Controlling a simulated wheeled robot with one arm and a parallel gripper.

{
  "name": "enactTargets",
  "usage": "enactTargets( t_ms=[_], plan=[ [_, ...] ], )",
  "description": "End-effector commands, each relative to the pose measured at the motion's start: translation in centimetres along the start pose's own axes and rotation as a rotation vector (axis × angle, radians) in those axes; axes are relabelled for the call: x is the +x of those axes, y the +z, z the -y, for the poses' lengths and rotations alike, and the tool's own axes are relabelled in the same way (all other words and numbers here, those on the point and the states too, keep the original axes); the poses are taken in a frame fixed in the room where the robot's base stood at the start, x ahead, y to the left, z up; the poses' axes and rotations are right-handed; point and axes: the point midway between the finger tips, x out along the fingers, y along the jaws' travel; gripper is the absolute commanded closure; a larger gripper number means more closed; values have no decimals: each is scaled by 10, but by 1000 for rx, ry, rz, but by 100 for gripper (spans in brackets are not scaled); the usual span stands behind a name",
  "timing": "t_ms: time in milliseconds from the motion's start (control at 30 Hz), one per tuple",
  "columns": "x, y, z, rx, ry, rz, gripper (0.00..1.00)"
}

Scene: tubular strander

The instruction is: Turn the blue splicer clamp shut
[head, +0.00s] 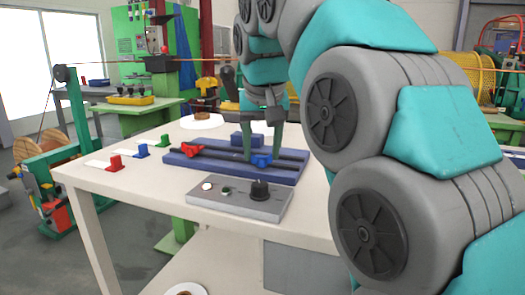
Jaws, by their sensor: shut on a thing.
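The splicer is a dark blue bed (215,171) with a dark rail on the white table. A small blue block (243,141) stands at the back of the bed.
A grey control box (238,203) with a black knob stands in front of the splicer. Red and blue tools (115,163) with white strips lie on the left of the white table (85,177).

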Motion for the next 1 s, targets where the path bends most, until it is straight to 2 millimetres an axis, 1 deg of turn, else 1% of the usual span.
enactTargets(
  t_ms=[200, 500, 700, 1000],
  plan=[
    [0, -1, 1, 173, 73, -1, 100],
    [-1, -1, 2, 343, 143, -2, 100],
    [-1, -1, 3, 401, 166, -3, 100],
    [-1, -1, 3, 425, 174, -3, 100]
  ],
)
